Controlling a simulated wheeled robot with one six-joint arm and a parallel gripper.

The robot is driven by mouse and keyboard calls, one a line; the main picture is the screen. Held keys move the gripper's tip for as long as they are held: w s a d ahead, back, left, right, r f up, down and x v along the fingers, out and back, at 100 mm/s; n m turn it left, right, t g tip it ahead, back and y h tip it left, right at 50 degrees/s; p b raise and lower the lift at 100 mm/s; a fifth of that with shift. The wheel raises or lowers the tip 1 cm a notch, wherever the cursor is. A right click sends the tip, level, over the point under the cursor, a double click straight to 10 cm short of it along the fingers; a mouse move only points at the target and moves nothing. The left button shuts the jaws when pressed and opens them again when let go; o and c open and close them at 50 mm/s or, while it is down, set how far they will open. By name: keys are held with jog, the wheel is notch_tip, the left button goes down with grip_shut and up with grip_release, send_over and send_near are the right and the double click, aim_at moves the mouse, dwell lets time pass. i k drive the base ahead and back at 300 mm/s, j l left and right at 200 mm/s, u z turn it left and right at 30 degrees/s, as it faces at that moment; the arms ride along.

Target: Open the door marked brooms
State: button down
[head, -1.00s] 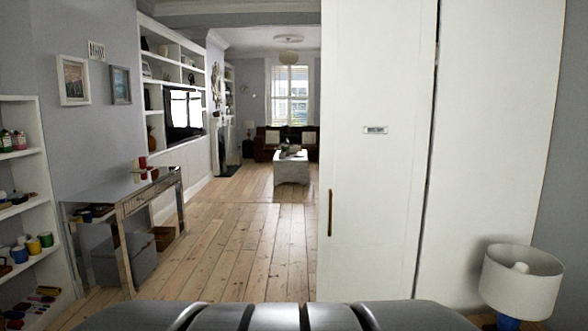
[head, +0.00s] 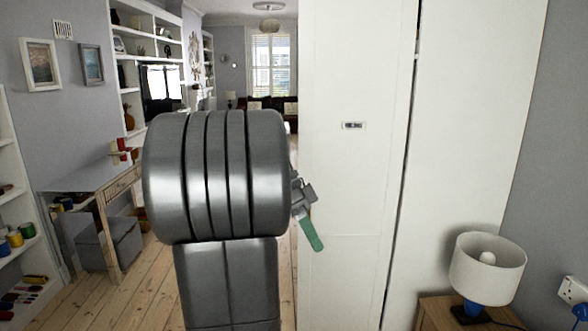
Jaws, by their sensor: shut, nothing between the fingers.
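A tall white cabinet door (head: 345,190) stands right of centre in the head view. A small framed label (head: 353,125) is fixed on it, its lettering too small to read. A dark gap on the door's right parts it from another white panel (head: 455,130). My arm rises in front of the door's left side. My gripper (head: 312,235), with a green finger showing, is shut and empty in front of the door's left part. The brown bar handle is hidden behind my arm and gripper. I cannot tell whether the gripper touches the door.
A white lamp (head: 487,268) stands on a small wooden table (head: 440,312) at lower right. A wall socket (head: 572,291) is at the right edge. A desk (head: 95,185) and shelves (head: 12,200) line the left. Floorboards (head: 95,305) show at lower left.

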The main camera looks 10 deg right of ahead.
aim_at(355, 58)
jog(key=i, duration=1.45)
jog(key=i+z, duration=0.2)
jog(key=i, duration=0.35)
jog(key=i+j+z, duration=0.2)
jog(key=i, duration=0.35)
